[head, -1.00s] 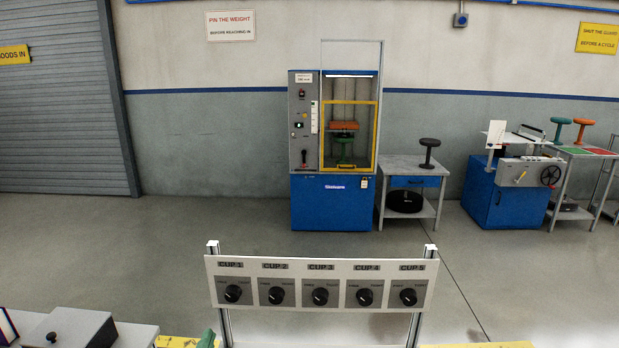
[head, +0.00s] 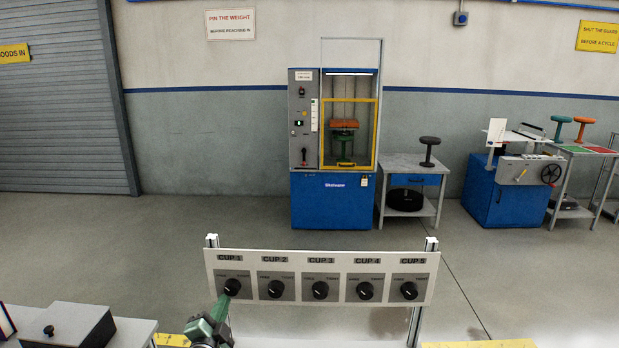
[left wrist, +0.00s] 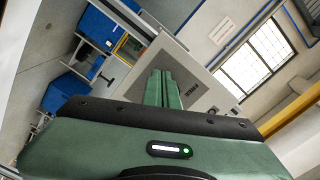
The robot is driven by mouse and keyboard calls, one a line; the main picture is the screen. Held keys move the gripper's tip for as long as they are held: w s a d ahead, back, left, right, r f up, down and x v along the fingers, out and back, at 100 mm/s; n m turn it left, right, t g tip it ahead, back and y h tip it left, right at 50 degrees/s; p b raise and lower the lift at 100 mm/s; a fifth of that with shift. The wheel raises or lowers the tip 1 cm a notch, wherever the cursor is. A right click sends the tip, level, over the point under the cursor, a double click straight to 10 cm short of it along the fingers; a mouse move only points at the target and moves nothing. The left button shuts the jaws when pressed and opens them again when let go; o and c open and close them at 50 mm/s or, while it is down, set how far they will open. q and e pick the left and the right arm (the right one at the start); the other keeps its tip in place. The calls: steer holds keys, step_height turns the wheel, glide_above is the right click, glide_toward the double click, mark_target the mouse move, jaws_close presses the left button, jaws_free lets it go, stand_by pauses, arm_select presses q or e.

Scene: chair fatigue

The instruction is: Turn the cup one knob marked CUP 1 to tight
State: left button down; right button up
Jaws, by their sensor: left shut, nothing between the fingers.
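The white panel (head: 320,262) carries a row of several black knobs labelled CUP 1 to CUP 5, each with small words at left and right. The CUP 1 knob (head: 231,286) is at the far left. My left gripper (head: 222,303) is green, comes from below, and its tips are at the lower left of this knob. I cannot tell if they touch it. In the left wrist view my left gripper (left wrist: 162,82) has its fingers together with nothing between them, pointing at the grey panel plate (left wrist: 204,94); the knob is hidden there. My right gripper is not in view.
The panel stands on two metal posts (head: 432,243). A grey box with a black knob (head: 75,326) is on a bench at the lower left. A blue test machine (head: 333,200) and side tables stand far behind, with clear floor between.

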arm_select(q)
steer(key=shift+d+r, duration=0.15)
steer(key=shift+r, duration=0.1)
stand_by(0.6)
steer(key=shift+r+p, duration=0.25)
steer(key=shift+p, duration=0.05)
steer(key=shift+a+r+p, duration=0.55)
steer(key=shift+r+p, duration=0.2)
steer(key=shift+r, duration=0.2)
steer(key=shift+a, duration=0.3)
steer(key=p, duration=0.3)
glide_toward(221, 284)
steer(key=shift+s+a, duration=0.3)
